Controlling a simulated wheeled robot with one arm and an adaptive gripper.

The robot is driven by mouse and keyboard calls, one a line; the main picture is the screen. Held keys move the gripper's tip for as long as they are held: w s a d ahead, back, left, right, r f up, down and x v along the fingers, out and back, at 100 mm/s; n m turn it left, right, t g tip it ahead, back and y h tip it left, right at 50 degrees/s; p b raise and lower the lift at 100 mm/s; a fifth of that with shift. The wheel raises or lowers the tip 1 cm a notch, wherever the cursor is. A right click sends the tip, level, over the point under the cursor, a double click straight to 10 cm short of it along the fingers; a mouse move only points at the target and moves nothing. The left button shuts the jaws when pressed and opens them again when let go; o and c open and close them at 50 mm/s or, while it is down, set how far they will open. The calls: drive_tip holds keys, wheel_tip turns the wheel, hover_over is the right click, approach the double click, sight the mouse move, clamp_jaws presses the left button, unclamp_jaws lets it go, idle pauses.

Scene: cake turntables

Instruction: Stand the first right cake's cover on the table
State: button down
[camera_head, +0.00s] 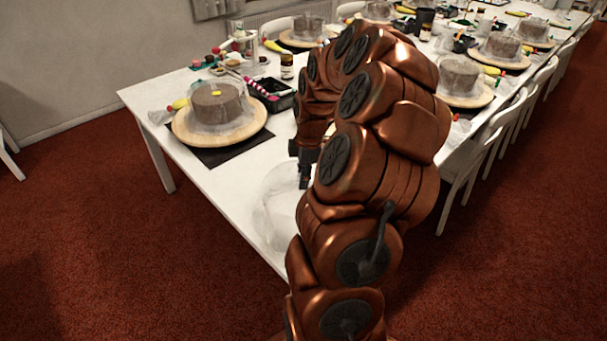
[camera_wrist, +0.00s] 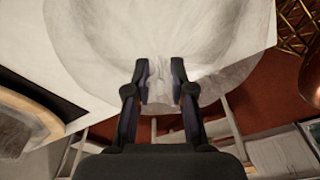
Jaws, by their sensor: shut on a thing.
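A clear, domed cake cover (camera_head: 280,208) is at the near end of the white table, partly hidden behind my arm. My gripper (camera_head: 304,178) is shut on it. In the wrist view the cover (camera_wrist: 100,35) fills the upper middle, and my gripper (camera_wrist: 159,72) has a finger on either side of its pinched, handle-like part. I cannot tell whether the cover's rim touches the table. The first right cake (camera_head: 460,75) stands on a round wooden turntable (camera_head: 470,100), partly hidden by my arm.
The first left cake (camera_head: 217,103) stands on a wooden turntable on a dark mat (camera_head: 218,154). A black tray (camera_head: 272,98) and small bottles are behind it. Bare white table (camera_head: 225,182) lies left of the cover, close to the table edge. White chairs (camera_head: 468,160) line the right side.

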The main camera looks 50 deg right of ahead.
drive_tip(key=shift+f, duration=0.2)
drive_tip(key=c, duration=1)
unclamp_jaws()
drive_tip(key=shift+r, duration=0.1)
drive_tip(key=shift+d+r, duration=0.15)
drive_tip(key=shift+r, duration=0.45)
wheel_tip(320, 180, up, 11)
drive_tip(key=b, duration=0.2)
drive_tip(key=shift+s+d+b, duration=0.35)
drive_tip(key=shift+s+d, duration=0.1)
